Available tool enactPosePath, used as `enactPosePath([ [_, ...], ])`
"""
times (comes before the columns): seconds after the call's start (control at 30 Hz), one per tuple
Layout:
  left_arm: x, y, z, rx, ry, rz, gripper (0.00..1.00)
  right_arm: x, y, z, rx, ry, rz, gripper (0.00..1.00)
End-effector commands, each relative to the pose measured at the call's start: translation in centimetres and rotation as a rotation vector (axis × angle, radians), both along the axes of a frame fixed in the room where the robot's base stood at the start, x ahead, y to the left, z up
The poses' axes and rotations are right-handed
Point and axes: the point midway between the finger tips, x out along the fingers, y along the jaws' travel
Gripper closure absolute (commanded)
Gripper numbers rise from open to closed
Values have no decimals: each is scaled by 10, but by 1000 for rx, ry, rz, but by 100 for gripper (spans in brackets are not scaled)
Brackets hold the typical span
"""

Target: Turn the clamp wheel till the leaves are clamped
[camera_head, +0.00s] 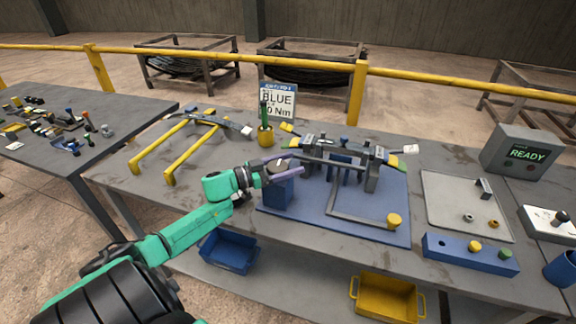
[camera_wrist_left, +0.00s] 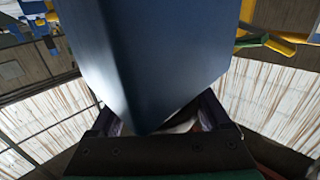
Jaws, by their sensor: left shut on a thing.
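My left gripper (camera_head: 284,168) is at the top of the blue block (camera_head: 279,195) on the left side of the blue fixture plate (camera_head: 376,232). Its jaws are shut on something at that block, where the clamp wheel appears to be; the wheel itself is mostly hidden. In the left wrist view the blue block (camera_wrist_left: 145,55) fills the middle, and a small pale part (camera_wrist_left: 185,125) shows low between the fingers. The leaves (camera_head: 345,155) lie across the fixture to the right of my gripper; whether they are clamped tight cannot be told. My right gripper is out of view.
A bent bar with a yellow knob (camera_head: 394,220) lies at the plate's front. A grey tray (camera_head: 460,212), blue holder (camera_head: 470,256) and READY box (camera_head: 522,150) are right.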

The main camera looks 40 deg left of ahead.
Motion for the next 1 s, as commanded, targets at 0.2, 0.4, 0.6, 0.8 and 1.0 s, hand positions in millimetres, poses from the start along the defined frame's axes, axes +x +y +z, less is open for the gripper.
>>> enactPosePath([
  [0.2, -1, -2, -2, 4, 0, -66, 75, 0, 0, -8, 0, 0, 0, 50],
  [0.4, -2, -3, -1, 1, 0, -85, 75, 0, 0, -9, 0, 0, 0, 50],
  [0.6, -1, -3, 0, 1, 0, -85, 75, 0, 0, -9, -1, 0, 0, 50],
  [0.8, -1, -3, 0, 1, 0, -85, 0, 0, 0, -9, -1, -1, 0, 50],
  [1.0, -2, -3, 0, 1, 0, -85, 0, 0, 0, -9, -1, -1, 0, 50],
])
